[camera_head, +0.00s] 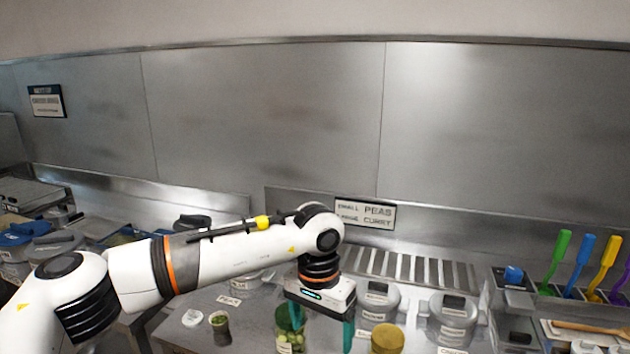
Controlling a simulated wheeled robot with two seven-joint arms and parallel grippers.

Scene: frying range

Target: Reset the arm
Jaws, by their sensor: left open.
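My left arm (230,255) comes in from the left and reaches across the counter. Its wrist bends down, and my left gripper (322,335) points downward with its two teal fingers apart. A glass jar with green contents (285,340) shows at the left finger, which overlaps it in the picture; I cannot tell whether they touch. A jar with a yellow-brown top (387,340) stands just right of the right finger. Nothing shows clearly between the fingers, whose lower ends are near the picture's bottom edge. My right gripper is not in view.
Lidded metal pots (378,302) and (452,318) a second lidded pot stand right of the gripper. Coloured utensils (580,263) stand at far right. A peas sign (364,213) hangs behind. Blue-lidded containers (20,237) crowd the left.

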